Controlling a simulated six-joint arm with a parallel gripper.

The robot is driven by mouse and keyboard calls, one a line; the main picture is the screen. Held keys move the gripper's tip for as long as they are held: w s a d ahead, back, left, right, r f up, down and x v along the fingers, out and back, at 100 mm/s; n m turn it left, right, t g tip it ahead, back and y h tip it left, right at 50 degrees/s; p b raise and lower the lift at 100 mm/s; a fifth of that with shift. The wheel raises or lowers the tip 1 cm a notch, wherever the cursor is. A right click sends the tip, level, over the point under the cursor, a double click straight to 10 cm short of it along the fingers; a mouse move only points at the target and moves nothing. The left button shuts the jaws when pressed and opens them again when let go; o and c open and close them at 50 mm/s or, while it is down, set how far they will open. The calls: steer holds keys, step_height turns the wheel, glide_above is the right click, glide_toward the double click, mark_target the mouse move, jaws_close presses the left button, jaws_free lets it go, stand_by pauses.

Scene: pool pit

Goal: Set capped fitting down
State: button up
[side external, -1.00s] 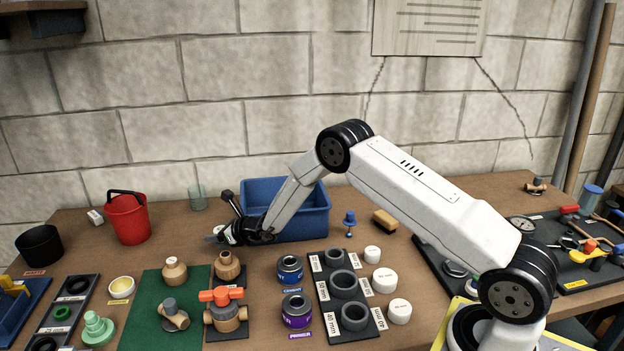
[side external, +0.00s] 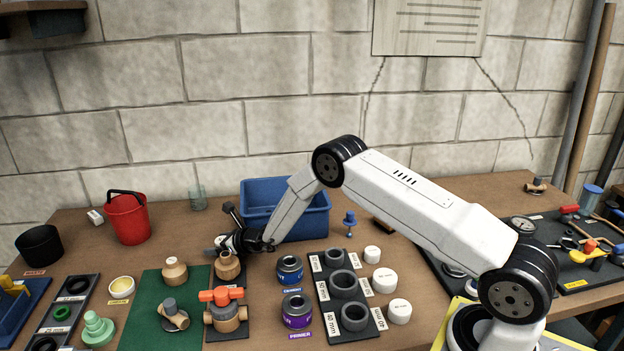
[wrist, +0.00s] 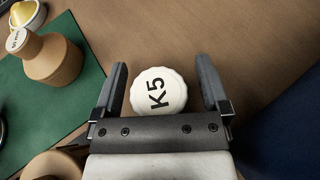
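A white, ridged round cap marked K5 (wrist: 158,92) faces the wrist camera, over bare brown tabletop. The body under the cap is hidden in the wrist view, and I cannot pick the piece out in the side view. My gripper (wrist: 162,68) has one finger on each side of the cap, with a visible gap on both sides. In the side view my gripper (side external: 222,246) is low, just behind a tan fitting (side external: 228,266) and in front of the blue bin. The fingers look open.
A blue bin (side external: 322,217) stands behind my gripper. A tan bottle-shaped fitting (side external: 175,271) stands on the green mat (side external: 150,290). An orange-handled valve (side external: 226,314) and two cans, one blue-labelled (side external: 290,270), stand in front.

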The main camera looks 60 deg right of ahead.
steer(key=shift+r, duration=0.2)
steer(key=shift+v, duration=6)
